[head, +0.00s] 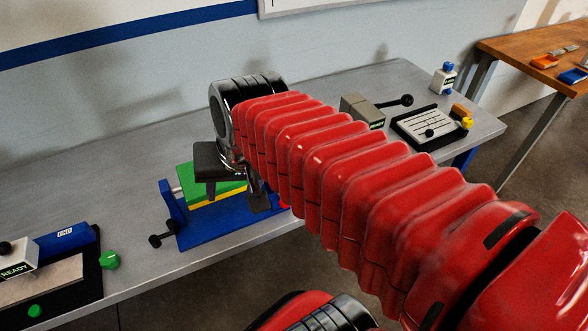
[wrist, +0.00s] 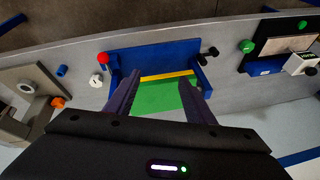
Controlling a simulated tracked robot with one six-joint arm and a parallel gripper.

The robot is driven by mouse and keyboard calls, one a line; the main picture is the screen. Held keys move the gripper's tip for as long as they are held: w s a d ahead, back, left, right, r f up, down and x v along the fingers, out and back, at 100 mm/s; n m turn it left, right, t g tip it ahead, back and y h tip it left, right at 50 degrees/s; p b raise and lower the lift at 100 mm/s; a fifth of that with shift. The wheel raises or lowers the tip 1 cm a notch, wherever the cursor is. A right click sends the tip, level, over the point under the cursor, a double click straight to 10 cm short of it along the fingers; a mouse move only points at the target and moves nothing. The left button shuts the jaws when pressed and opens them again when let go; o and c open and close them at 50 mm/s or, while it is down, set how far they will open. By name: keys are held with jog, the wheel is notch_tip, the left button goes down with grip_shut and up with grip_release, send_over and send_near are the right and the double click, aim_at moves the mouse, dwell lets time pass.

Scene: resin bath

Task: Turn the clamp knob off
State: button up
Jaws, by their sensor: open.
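A blue clamp (head: 222,228) stands on the grey bench with a green block (head: 185,178) and a yellow strip in it. A black-ended handle (head: 156,240) sticks out at its left in the head view, and shows at its right in the wrist view (wrist: 209,52). A red knob (wrist: 103,58) is at the clamp's other end; only a bit of red shows in the head view. I cannot tell which is the clamp knob. My gripper (wrist: 158,78) is open and empty, its fingers pointing over the clamp and green block (wrist: 157,97).
A READY box (head: 15,262), an END block (head: 65,238) and a green knob (head: 109,260) are at the left. My arm hides the bench's middle right.

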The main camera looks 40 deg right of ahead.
jog(key=w+d+f+m+y, duration=0.1)
jog(key=d+f+m, duration=0.1)
jog(key=d+m, duration=1)
jog(key=w+d+f+m+y, duration=0.1)
jog(key=w+d+f+m, duration=0.1)
jog(key=d+m, duration=1)
jog(key=shift+d+f+g, duration=0.4)
jog(key=shift+d, duration=0.55)
jog(key=x, duration=1.3)
jog(key=shift+w+a+f, duration=0.2)
jog(key=shift+w+f, duration=0.05)
jog(key=shift+f, duration=0.05)
jog(key=shift+c, duration=0.7)
jog(key=c, duration=0.9)
